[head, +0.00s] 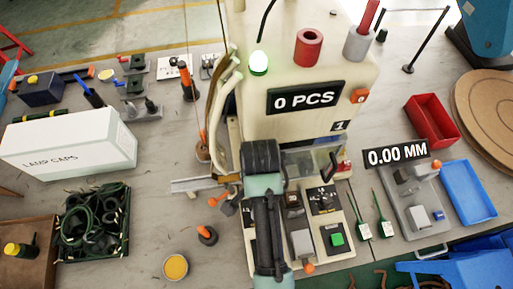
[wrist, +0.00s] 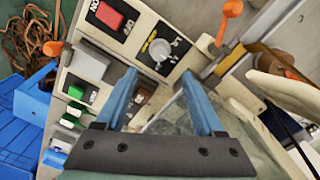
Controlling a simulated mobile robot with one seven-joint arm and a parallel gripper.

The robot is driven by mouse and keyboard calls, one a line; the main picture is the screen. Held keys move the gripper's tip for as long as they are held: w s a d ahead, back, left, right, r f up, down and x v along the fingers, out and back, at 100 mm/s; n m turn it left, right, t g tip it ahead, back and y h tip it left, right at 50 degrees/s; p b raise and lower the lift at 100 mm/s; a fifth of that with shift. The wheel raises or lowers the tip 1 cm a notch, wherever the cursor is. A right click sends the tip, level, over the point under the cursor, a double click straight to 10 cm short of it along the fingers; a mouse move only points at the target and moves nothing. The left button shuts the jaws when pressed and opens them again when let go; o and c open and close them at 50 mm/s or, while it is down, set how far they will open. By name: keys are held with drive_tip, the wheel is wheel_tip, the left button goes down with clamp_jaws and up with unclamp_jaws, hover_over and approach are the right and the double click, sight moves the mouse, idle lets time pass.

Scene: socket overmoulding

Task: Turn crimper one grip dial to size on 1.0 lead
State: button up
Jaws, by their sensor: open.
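The crimper marked 1 (head: 308,70) is a cream machine in the middle of the bench, with a 0 PCS display. A dial on a black plate (head: 323,198) sits on its front panel. In the wrist view a round grey dial (wrist: 160,50) with a yellow mark beside it shows just beyond the fingertips. My gripper (wrist: 159,75) is open and empty, its blue fingers apart and pointing towards the panel. The dial is not between the fingers. In the head view my arm covers part of the panel. The dial's setting is too small to read.
A green button (head: 337,239) is below the dial, and a red button (wrist: 108,19) shows in the wrist view. Orange-tipped levers (wrist: 229,10) stand near the panel. Two tagged leads (head: 363,230) lie right of the crimper, beside a 0.00 MM gauge (head: 397,157).

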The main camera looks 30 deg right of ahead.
wheel_tip(320, 180, down, 11)
drive_tip(key=shift+r, duration=0.15)
drive_tip(key=shift+s, duration=0.1)
clamp_jaws()
idle(0.4)
